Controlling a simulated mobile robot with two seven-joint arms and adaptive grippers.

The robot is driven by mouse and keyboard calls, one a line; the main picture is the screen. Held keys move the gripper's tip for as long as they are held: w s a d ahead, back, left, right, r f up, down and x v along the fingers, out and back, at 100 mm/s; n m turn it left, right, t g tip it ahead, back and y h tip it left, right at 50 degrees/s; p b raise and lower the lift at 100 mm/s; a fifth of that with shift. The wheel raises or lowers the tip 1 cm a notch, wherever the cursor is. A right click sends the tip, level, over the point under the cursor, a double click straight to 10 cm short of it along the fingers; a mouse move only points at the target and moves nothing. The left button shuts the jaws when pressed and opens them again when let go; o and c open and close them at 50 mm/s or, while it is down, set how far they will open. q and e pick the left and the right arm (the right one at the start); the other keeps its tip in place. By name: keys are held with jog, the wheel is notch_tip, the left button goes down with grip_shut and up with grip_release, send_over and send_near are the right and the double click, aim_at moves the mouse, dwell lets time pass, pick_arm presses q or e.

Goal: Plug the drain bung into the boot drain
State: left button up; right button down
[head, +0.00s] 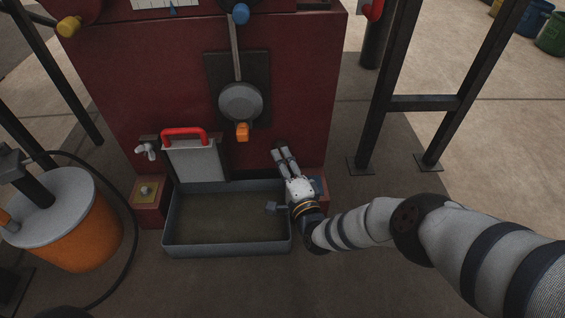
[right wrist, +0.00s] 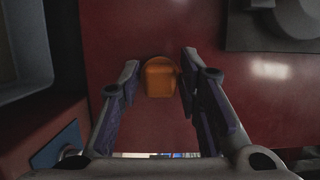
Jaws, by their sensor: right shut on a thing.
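My right gripper (head: 286,157) reaches up and left toward the lower right of the red machine front (head: 145,75), above the right end of the grey tray. In the right wrist view its two fingers (right wrist: 160,75) are shut on an orange piece (right wrist: 160,80), which looks like the drain bung. It is a rounded block with a wider rim behind. The red panel is behind it. In the head view my fingers mostly hide it; a dark end shows at the tips. I cannot make out the boot drain opening. My left gripper is not in view.
The grey tray (head: 225,248) stands at the machine's foot. A grey gate with a red handle (head: 183,132) is behind it. A round grey part (head: 240,100) and an orange block (head: 242,132) project from the panel. An orange drum (head: 75,240) stands left.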

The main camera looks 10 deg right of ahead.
jog(key=shift+w, duration=0.25)
jog(key=c, duration=1.1)
grip_release()
jog(key=shift+s, duration=0.15)
jog(key=s, duration=0.4)
jog(key=s+d, duration=0.1)
jog(key=s, duration=0.6)
jog(key=shift+s+d, duration=0.35)
